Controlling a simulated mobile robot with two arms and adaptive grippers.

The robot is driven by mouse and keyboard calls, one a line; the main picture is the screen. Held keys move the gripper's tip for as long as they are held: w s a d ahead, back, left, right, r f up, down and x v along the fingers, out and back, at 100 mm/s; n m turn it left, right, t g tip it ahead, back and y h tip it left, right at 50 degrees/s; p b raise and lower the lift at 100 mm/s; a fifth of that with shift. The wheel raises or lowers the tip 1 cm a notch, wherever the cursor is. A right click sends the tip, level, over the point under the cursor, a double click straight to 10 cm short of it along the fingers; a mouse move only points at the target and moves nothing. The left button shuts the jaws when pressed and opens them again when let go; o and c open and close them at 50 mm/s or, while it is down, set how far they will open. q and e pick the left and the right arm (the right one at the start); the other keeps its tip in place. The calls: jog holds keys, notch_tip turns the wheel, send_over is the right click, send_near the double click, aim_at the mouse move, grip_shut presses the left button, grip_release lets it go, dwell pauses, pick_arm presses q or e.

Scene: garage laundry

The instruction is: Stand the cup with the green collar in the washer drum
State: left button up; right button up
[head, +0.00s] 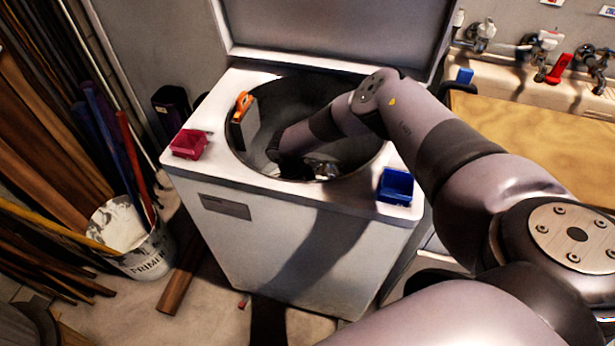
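The white top-loading washer (270,250) stands in the middle with its lid (340,35) raised. Its round drum opening (375,165) is dark inside. My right arm comes in from the right and bends down into the drum. Its dark wrist end is low inside, near the drum's left side. I cannot make out the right gripper's fingers clearly. A small shiny, dark-edged shape (322,170) shows low in the drum behind the front rim; I cannot tell what it is. No cup with a green collar is visible. My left gripper is out of view.
An orange-handled grey plate (246,122) stands at the drum's left rim. A red holder (190,144) and a blue bin (396,186) sit on the washer's top corners. A primer bucket (135,240) and planks stand left; a wooden worktop (540,140) and taps are right.

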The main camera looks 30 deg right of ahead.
jog(key=shift+f+b, duration=0.35)
jog(key=shift+f, duration=0.25)
jog(key=o, duration=0.7)
jog(key=shift+o, duration=0.2)
jog(key=shift+r, duration=0.1)
jog(key=shift+r, duration=0.2)
jog(key=p+v, duration=0.1)
jog(key=v, duration=1.1)
jog(key=shift+r, duration=0.35)
jog(key=shift+a, duration=0.1)
